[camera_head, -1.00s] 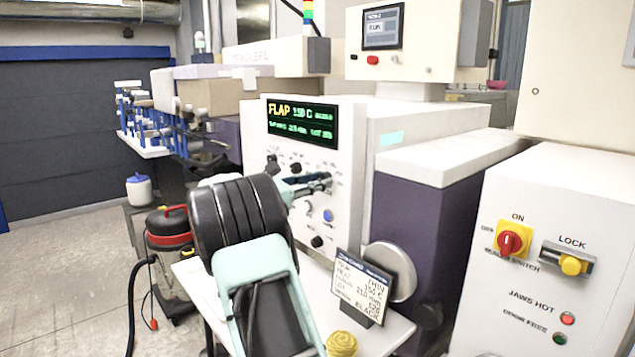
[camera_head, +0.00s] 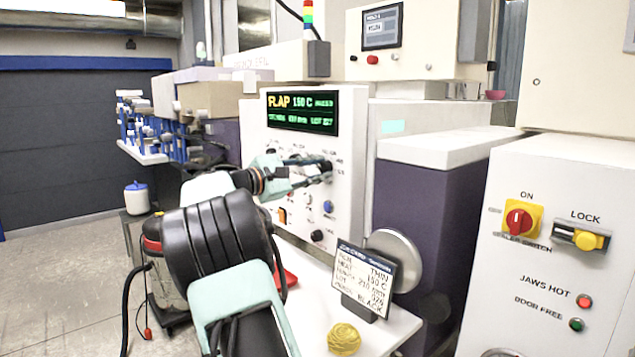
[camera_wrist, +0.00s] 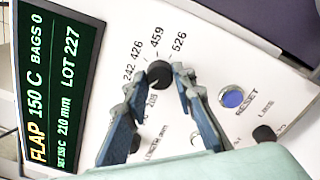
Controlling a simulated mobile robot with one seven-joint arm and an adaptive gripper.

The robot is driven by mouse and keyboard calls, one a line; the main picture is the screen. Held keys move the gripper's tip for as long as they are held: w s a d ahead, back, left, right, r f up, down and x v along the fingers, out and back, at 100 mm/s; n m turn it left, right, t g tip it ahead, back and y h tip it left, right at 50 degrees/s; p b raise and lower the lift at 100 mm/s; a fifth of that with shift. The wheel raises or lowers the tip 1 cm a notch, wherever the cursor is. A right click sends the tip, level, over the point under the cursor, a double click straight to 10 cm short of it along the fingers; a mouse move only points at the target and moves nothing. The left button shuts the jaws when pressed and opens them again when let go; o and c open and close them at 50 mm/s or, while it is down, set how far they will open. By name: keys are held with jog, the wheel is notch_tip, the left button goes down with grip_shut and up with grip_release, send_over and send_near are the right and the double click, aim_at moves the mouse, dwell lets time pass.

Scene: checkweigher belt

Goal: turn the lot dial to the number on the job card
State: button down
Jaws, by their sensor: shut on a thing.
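The lot dial (camera_wrist: 158,73) is a black round knob on the white panel, with 242, 426, 459 and 526 printed around its upper side in the wrist view. My gripper (camera_wrist: 160,86) has one finger on each side of the knob and is shut on it. In the head view my gripper (camera_head: 318,174) reaches the panel's upper right knob. The job card (camera_head: 364,280) stands on the white shelf; it reads THIN, 150 C, 210 mm and BLACK, and its lot number is too small to read surely. The green display (camera_wrist: 58,92) reads FLAP, 150 C, LOT 227.
A blue reset button (camera_wrist: 232,97) and other black knobs sit close to the dial. A yellow ball-like thing (camera_head: 344,339) lies on the white shelf (camera_head: 395,328) before the card. A round metal disc (camera_head: 402,258) stands behind the card. A cabinet with switches (camera_head: 560,230) is at right.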

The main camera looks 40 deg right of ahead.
jog(key=m+b, duration=0.1)
jog(key=m, duration=0.1)
jog(key=m+b, duration=0.1)
jog(key=b, duration=0.1)
jog(key=shift+f+m, duration=0.3)
jog(key=shift+m, duration=0.1)
jog(key=m+b, duration=0.3)
jog(key=shift+r+m, duration=0.1)
jog(key=shift+m, duration=0.2)
jog(key=m+b, duration=0.3)
jog(key=shift+m, duration=0.3)
jog(key=m+b, duration=0.3)
jog(key=m, duration=0.1)
jog(key=shift+r+m, duration=0.1)
jog(key=shift+m, duration=0.2)
jog(key=m+b, duration=0.1)
jog(key=m, duration=0.2)
jog(key=shift+m+b, duration=0.3)
jog(key=shift+b, duration=0.1)
jog(key=m+b, duration=0.1)
jog(key=m, duration=0.3)
jog(key=shift+m, duration=0.3)
jog(key=m+b, duration=0.1)
jog(key=m, duration=0.3)
jog(key=shift+r, duration=0.1)
jog(key=shift+m+b, duration=0.5)
jog(key=shift+m, duration=1.4)
